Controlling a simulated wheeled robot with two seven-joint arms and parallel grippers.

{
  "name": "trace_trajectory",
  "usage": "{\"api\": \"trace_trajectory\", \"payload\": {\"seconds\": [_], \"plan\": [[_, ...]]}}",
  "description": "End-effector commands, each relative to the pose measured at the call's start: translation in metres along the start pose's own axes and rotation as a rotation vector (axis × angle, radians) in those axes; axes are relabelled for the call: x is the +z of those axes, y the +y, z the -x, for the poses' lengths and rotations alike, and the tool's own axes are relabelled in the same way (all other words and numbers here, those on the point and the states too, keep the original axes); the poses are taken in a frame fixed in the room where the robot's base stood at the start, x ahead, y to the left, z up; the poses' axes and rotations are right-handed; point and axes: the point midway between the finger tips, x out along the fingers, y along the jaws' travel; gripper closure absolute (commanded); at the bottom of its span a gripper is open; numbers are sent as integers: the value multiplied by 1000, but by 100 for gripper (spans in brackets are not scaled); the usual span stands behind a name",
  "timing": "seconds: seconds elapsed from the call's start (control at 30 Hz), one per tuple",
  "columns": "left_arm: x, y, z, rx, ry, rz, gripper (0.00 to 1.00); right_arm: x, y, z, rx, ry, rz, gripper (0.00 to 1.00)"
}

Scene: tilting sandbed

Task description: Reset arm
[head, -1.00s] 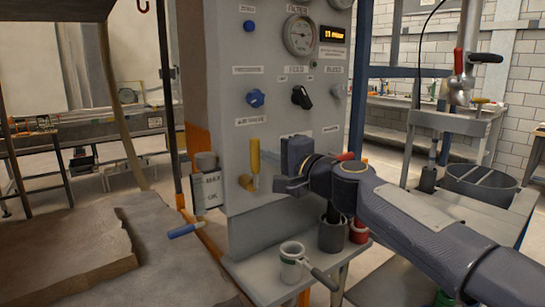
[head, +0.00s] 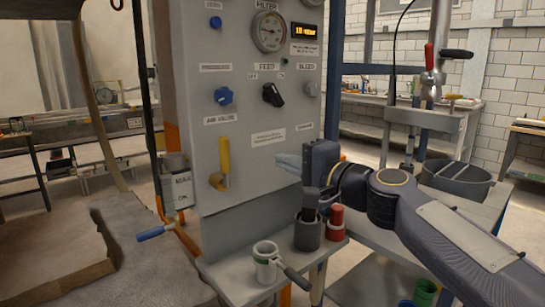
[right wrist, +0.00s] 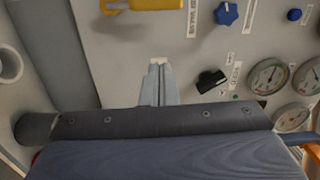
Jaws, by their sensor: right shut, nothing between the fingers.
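My right gripper (head: 285,161) is shut and empty, in front of the lower right part of the grey control panel (head: 200,80). Its pale fingers point left in the head view and lie together in the right wrist view (right wrist: 158,82). I cannot tell whether they touch the panel. The yellow lever (head: 224,162) stands upright on the panel to the left of the fingertips, apart from them; it also shows in the right wrist view (right wrist: 145,4). A blue knob (head: 223,96) and a black knob (head: 272,94) sit above. My left gripper is out of view.
Below my right gripper, a shelf (head: 228,275) carries a light mug (head: 265,262), a dark cup (head: 307,233) and a red item (head: 335,220). A blue-handled lever (head: 153,233) juts out at the left, beside the sand bed (head: 140,270). A grey tub (head: 455,182) stands at the right.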

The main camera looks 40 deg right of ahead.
Motion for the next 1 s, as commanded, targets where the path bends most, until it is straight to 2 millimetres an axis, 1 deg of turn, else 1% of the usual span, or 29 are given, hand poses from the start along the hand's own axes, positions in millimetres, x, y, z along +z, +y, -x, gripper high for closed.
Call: {"api": "trace_trajectory", "payload": {"seconds": [0.03, 0.17, 0.7, 0.77, 0.87, 0.97, 1.0], "plan": [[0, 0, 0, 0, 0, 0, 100, 0, 0, 5, 0, 2, 0, 100], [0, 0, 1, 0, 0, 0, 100, 0, 0, 10, 1, 1, 0, 100], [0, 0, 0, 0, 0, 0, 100, 0, 1, 10, 1, 0, 0, 100], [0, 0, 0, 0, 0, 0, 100, 3, 3, 11, 7, -6, 7, 100], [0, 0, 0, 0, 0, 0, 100, 20, 19, 14, 49, -51, 57, 100], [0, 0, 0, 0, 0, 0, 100, 56, 57, 23, 141, -152, 171, 100], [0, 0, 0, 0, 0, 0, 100, 74, 78, 30, 189, -205, 231, 100]]}}
